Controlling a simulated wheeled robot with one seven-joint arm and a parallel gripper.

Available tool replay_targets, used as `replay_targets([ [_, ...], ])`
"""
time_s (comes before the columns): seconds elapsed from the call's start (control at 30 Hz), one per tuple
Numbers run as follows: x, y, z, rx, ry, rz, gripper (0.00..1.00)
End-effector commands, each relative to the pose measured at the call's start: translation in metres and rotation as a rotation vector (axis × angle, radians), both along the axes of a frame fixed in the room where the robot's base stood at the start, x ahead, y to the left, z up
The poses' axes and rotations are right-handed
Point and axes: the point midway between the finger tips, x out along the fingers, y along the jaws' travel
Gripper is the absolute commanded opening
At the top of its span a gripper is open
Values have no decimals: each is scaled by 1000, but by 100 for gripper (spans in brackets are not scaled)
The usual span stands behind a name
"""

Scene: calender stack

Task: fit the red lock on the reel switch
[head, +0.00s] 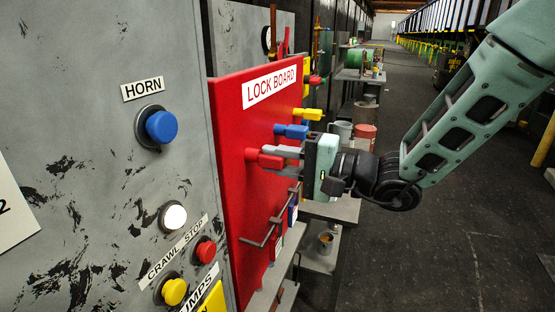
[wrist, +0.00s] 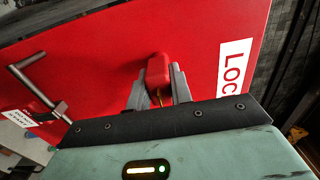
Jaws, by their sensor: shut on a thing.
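The red lock (head: 265,158) is at the face of the red lock board (head: 232,130), which carries a white LOCK BOARD sign. My gripper (head: 284,156) reaches in from the right, its grey fingers shut on the red lock. In the wrist view the red lock (wrist: 158,69) stands between the two fingers (wrist: 158,80), in front of the board; I cannot tell if it still touches its peg. I cannot make out which control is the reel switch; no reel label is readable.
A blue lock (head: 291,131) and a yellow lock (head: 308,115) sit just behind and above my gripper. A grey bar handle (head: 265,232) sticks out below. The panel at left has a blue horn button (head: 161,127). The aisle floor (head: 420,240) at right is open.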

Motion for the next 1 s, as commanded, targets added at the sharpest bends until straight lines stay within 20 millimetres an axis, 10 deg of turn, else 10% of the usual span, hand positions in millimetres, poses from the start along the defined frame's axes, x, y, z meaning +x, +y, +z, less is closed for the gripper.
replay_targets([
  [1.0, -10, -31, 0, 1, -1, -2, 0],
])
